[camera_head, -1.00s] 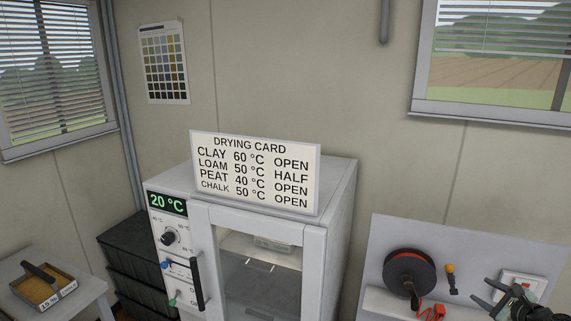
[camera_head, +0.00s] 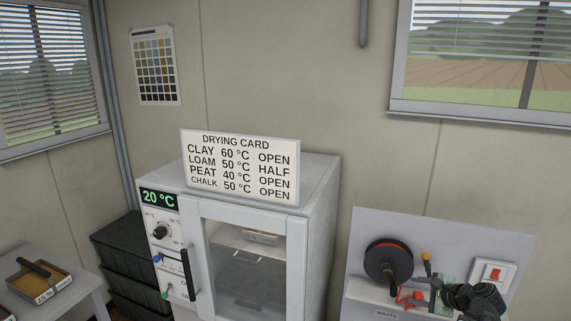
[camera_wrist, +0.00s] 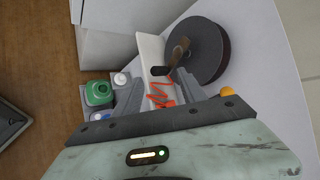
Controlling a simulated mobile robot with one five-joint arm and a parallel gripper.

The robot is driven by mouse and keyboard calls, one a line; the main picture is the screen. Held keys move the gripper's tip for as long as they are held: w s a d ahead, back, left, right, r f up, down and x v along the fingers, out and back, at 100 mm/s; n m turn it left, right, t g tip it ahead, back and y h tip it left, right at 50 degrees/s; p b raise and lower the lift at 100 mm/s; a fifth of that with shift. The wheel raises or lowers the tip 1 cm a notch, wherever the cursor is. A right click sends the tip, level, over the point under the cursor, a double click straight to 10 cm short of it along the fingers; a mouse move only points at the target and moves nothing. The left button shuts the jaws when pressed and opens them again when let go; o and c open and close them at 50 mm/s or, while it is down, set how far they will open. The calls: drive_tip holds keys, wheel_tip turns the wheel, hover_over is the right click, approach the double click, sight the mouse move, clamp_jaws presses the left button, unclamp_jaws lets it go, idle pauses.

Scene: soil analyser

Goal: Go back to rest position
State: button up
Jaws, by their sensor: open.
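My gripper (camera_head: 418,290) is at the lower right of the head view, in front of the grey panel, left of and below the red switch (camera_head: 493,272). The wrist view shows its two fingers (camera_wrist: 158,80) spread apart with nothing held between them. Beyond the fingers, a red coiled cord (camera_wrist: 162,93) shows in the gap. I cannot tell whether the fingers touch it.
A dark reel (camera_head: 388,262) and an orange-knobbed lever (camera_head: 426,257) are on the panel beside my gripper. A white drying oven (camera_head: 318,215) with a drying card (camera_head: 240,167) stands left. A green bottle (camera_wrist: 99,93) is near the left finger in the wrist view.

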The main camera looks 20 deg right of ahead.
drive_tip(key=w+a+f+n+g+y, duration=0.1)
drive_tip(key=w+a+f+n+g, duration=0.2)
drive_tip(key=a, duration=0.4)
drive_tip(key=w+a+f+n+g+y, duration=0.1)
drive_tip(key=w+a+n, duration=0.25)
drive_tip(key=a, duration=0.45)
drive_tip(key=w+a+f+n+g+y, duration=0.1)
drive_tip(key=w+a+f+n, duration=0.2)
drive_tip(key=a, duration=0.4)
drive_tip(key=s+a+f+n+g+h, duration=0.1)
drive_tip(key=a+n+g, duration=0.2)
drive_tip(key=a+n, duration=0.4)
drive_tip(key=s+a+f+n+g+h, duration=0.1)
drive_tip(key=a+n, duration=0.6)
drive_tip(key=a, duration=0.9)
drive_tip(key=shift+s+a+f+g+h, duration=0.2)
drive_tip(key=shift+a+f+g+h, duration=0.15)
drive_tip(key=shift+g+h, duration=0.45)
